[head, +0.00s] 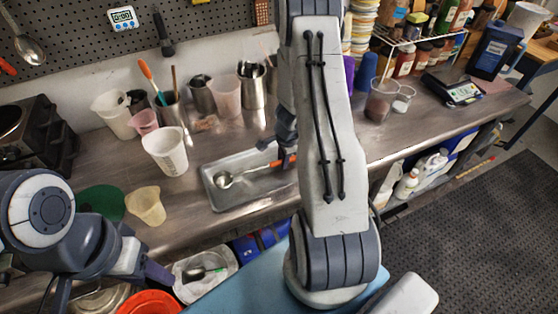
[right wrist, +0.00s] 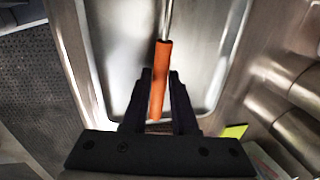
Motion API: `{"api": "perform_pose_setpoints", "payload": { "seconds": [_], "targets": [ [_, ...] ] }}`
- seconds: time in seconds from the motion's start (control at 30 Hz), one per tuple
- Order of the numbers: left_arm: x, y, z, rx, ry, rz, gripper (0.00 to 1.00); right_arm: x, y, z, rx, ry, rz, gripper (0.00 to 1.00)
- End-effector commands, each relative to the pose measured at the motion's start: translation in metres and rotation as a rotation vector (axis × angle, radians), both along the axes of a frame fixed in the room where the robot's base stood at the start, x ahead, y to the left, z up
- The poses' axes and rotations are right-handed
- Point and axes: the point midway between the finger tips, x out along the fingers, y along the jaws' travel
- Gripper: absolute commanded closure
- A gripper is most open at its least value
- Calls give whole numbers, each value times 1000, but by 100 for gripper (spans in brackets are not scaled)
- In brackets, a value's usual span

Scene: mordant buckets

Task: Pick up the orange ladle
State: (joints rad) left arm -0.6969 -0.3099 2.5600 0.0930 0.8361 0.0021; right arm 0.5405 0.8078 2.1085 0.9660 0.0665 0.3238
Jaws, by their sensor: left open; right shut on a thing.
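The orange ladle has a shiny metal bowl and stem and an orange grip (head: 276,164). It is over the shallow metal tray (head: 213,194) on the steel counter, with its bowl towards the left. I cannot tell whether the bowl touches the tray. My right gripper (head: 290,158) is shut on the orange grip, partly hidden by my right arm. In the right wrist view, the orange grip (right wrist: 161,70) stands between the two dark fingers (right wrist: 160,92). My left gripper (head: 150,268) is open and empty, low at the left in front of the counter.
Metal pots and jugs (head: 202,95) line the back. An orange bucket (head: 150,303) is below the counter's front edge. The counter right of my right arm has free room.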

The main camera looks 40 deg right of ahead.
Motion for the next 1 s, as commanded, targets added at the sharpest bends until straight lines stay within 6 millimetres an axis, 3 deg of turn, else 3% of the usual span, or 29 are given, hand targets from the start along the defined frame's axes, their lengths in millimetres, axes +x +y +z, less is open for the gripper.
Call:
{"api": "perform_pose_setpoints", "payload": {
  "seconds": [0.27,0.33,0.53,0.8,1.0],
  "targets": [
    [0,0,36,0,0,-1,50,0,0,39,0,-1,1,100],
    [0,0,17,-1,-1,0,50,-10,3,34,0,-2,-1,100],
    [0,0,2,1,1,1,50,-44,12,56,-2,-4,-2,100],
    [0,0,-2,0,0,0,50,-91,26,87,-1,-3,-2,100],
    [0,0,0,0,0,0,50,-109,31,99,0,-1,-1,100]
  ]
}}
